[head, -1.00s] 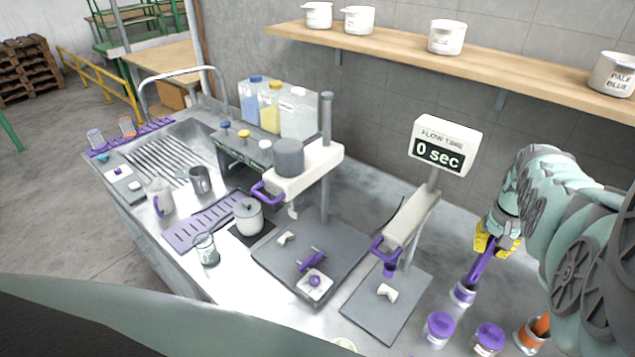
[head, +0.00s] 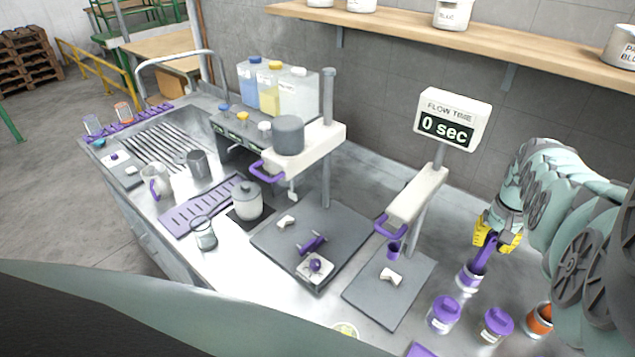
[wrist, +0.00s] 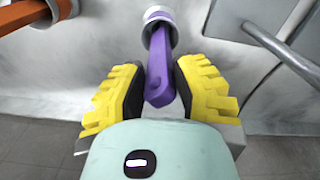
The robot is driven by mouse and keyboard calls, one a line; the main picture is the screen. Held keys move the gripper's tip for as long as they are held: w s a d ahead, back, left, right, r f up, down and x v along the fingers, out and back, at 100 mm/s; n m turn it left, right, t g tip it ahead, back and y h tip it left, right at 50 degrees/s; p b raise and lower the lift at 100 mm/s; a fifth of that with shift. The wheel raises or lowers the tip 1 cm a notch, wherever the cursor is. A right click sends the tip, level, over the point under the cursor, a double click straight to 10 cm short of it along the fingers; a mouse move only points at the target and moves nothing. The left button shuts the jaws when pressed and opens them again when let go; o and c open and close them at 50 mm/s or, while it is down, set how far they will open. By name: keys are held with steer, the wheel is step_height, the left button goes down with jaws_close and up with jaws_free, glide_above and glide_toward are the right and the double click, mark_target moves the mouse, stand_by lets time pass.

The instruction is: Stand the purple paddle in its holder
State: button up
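The purple paddle (head: 483,254) stands with its lower end in a pale, round holder (head: 467,281) on the right of the counter. Its handle leans a little toward my gripper (head: 497,238). In the wrist view the paddle handle (wrist: 158,68) runs from the round holder (wrist: 173,24) down between the yellow fingers of my gripper (wrist: 158,92). The fingers are apart, one on each side of the handle, with narrow gaps showing. The paddle's lower end is hidden inside the holder.
Two purple-lidded jars (head: 443,314) (head: 495,325) and an orange-topped container (head: 540,319) stand close to the holder. A flow-time stand (head: 415,197) with a grey base plate is to its left. A wall shelf (head: 490,45) runs above.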

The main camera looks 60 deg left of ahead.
steer(key=o, duration=0.3)
steer(key=shift+r, duration=0.1)
steer(key=shift+w+r, duration=0.1)
steer(key=shift+r, duration=1.05)
steer(key=shift+d+r, duration=0.1)
steer(key=shift+r, duration=4.65)
